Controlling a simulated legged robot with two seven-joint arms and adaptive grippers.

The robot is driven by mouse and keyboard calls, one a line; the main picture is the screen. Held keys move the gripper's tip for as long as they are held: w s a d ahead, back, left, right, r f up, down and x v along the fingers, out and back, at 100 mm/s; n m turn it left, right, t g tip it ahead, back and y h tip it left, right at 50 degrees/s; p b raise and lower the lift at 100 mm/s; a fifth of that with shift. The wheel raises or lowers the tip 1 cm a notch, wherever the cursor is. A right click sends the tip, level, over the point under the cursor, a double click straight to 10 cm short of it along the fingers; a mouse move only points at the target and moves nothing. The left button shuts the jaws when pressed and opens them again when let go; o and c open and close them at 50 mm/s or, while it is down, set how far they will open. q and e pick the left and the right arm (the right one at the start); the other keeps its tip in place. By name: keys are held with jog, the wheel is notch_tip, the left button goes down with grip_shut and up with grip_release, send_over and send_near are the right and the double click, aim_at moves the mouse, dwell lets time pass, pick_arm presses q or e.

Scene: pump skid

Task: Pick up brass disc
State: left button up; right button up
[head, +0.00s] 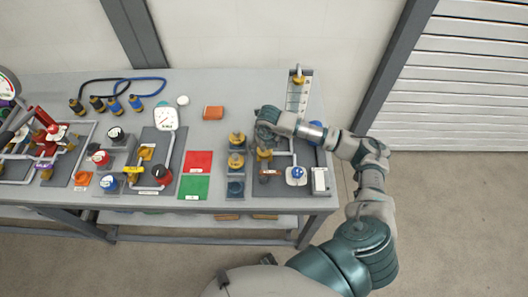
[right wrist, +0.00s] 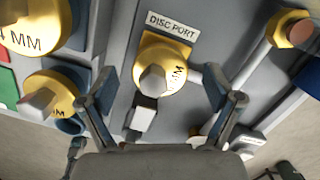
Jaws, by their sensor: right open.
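A brass disc (right wrist: 160,75) with a grey centre knob and an MM marking sits at the plate labelled DISC PORT in the right wrist view. It also shows in the head view (head: 264,155), partly under my right gripper. My right gripper (right wrist: 160,90) is open, one finger on each side of this disc, and holds nothing. I cannot tell whether the fingers touch it. Two more brass discs stand at the left, one marked 4 MM (right wrist: 32,25) and a lower one (right wrist: 50,100). They stand in a row in the head view (head: 237,138). My left gripper is not in view.
An orange-brown fitting (right wrist: 296,32) is near the port's right. Green (head: 194,187) and red (head: 199,161) mats lie left of the discs. The table's right edge is near.

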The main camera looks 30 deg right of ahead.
jog(key=shift+d, duration=0.2)
jog(key=shift+d+f, duration=0.1)
jog(key=shift+d, duration=0.05)
jog(key=c, duration=0.8)
jog(key=shift+a, duration=0.2)
jog(key=c, duration=0.3)
jog(key=shift+a, duration=0.2)
jog(key=shift+c, duration=1.2)
jog(key=shift+s+a, duration=0.1)
jog(key=shift+a, duration=0.1)
jog(key=shift+d+r, duration=0.15)
jog(key=shift+r, duration=0.35)
notch_tip(320, 180, up, 9)
jog(key=shift+r, duration=0.15)
jog(key=shift+d, duration=0.1)
